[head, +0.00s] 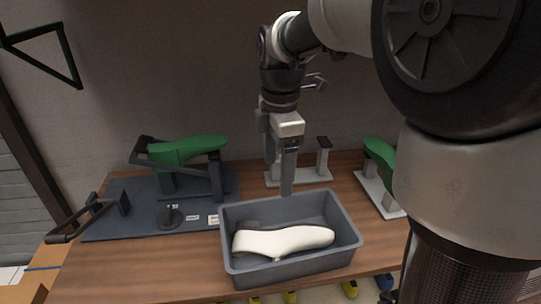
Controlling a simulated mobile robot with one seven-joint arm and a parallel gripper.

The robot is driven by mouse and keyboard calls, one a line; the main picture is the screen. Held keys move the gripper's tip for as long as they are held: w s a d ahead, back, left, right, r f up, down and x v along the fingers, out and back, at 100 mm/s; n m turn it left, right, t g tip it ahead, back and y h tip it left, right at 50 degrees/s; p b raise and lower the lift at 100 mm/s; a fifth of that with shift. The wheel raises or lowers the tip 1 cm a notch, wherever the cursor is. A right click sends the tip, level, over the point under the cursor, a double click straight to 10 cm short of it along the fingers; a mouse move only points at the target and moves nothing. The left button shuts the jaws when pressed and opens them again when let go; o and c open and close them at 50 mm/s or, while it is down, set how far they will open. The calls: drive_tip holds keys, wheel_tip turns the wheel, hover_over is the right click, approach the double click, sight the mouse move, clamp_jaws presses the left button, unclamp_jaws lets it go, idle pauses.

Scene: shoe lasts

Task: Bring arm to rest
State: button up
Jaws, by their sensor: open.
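My gripper (280,185) points straight down in the head view, above the back edge of a grey bin. Its jaws are open and no object shows between them; from this angle one finger partly covers the other. My arm reaches in from the upper right. A white shoe last (283,241) lies on its side inside the grey bin (347,240), apart from the gripper. A green shoe last (188,149) rests on a dark stand at the left. Another green last (379,152) is at the right, partly hidden by my arm.
The wooden table (90,265) carries a dark mat (115,222) with the dark stand and a small black disc (170,217). A white-based stand (312,175) is behind the bin. A dark frame (88,218) stands at the left. The wall is close behind.

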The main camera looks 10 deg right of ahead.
drive_tip(key=s+d+r+m+t+p, duration=0.1)
drive_tip(key=s+r+m+p, duration=0.3)
drive_tip(key=s+m, duration=0.4)
drive_tip(key=s+d+r+m+t+p, duration=0.2)
drive_tip(key=s+r+m+t+p, duration=0.2)
drive_tip(key=s+m, duration=0.5)
drive_tip(key=shift+s+d+r+m, duration=0.25)
drive_tip(key=shift+r+m, duration=0.9)
drive_tip(key=shift+m, duration=0.15)
idle(0.8)
